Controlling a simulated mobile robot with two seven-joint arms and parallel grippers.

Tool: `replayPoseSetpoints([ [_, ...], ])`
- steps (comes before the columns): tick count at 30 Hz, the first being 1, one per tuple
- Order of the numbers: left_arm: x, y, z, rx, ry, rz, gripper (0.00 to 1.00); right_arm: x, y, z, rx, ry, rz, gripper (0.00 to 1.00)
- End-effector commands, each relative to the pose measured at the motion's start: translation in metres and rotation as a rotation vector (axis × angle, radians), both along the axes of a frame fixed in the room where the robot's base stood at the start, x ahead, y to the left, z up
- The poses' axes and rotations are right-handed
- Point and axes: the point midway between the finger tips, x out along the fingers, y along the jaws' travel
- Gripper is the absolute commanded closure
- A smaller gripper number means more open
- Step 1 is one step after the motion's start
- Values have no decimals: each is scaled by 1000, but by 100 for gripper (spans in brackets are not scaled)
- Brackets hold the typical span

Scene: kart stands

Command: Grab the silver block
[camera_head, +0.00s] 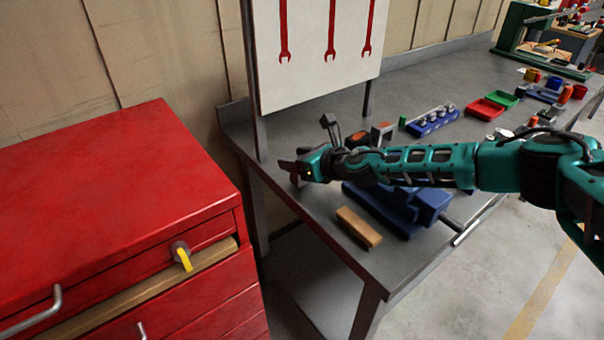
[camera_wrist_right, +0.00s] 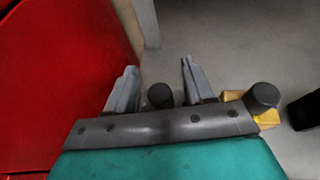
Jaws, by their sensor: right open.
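My right gripper (camera_head: 290,168) reaches in from the right over the near left end of the grey workbench (camera_head: 325,225). It also shows in the right wrist view (camera_wrist_right: 160,80), with its two grey fingers apart and nothing visible between them. A small greyish shape (camera_head: 297,180) shows right at the fingers in the head view; I cannot tell whether it is the silver block or part of the gripper. A grey arched piece (camera_head: 382,132) stands farther back on the bench. No silver block can be made out for sure. My left gripper is not in view.
A blue holder (camera_head: 433,120) and red tray (camera_head: 485,109) stand farther back. A red cabinet (camera_head: 110,190) stands left, across a gap.

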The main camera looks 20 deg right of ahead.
Motion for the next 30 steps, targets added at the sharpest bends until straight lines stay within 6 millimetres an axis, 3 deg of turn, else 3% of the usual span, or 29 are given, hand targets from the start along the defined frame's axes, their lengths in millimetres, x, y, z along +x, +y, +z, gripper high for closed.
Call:
replayPoseSetpoints([
  [4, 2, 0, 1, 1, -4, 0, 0, 0, 0, 0, 0, 0, 0, 48],
  [20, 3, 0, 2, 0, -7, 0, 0, 0, 0, 0, -1, 0, 0, 99],
  [30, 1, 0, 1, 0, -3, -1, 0, 0, 0, 1, 0, -1, 0, 100],
])
